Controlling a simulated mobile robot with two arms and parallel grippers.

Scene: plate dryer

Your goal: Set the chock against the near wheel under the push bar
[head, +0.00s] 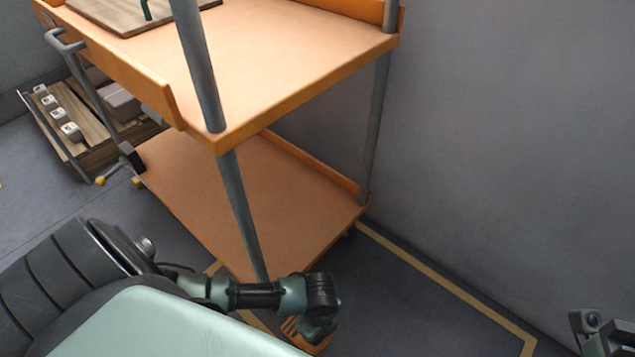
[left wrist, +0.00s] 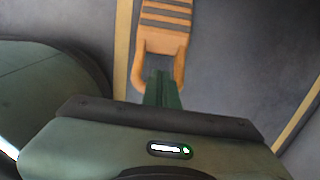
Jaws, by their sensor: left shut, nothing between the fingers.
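The chock, orange with dark stripes, lies on the floor at bottom centre of the head view (head: 292,328), partly hidden by my left arm. In the left wrist view the chock (left wrist: 165,30) shows its striped top and two orange handle sides. My left gripper (left wrist: 164,88) is shut, its green fingers appearing between those handle sides; contact cannot be told. My left gripper also shows in the head view (head: 318,328), over the chock. The orange cart (head: 260,195) stands beyond, with its grey push bar (head: 66,45) at upper left. I cannot make out the near wheel.
Yellow floor tape (head: 450,285) runs beside and around the cart. A grey wall (head: 510,150) stands to the right. A wooden rack (head: 90,130) with small pale items is behind the cart at left. Part of my right arm shows at bottom right; its fingertips do not.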

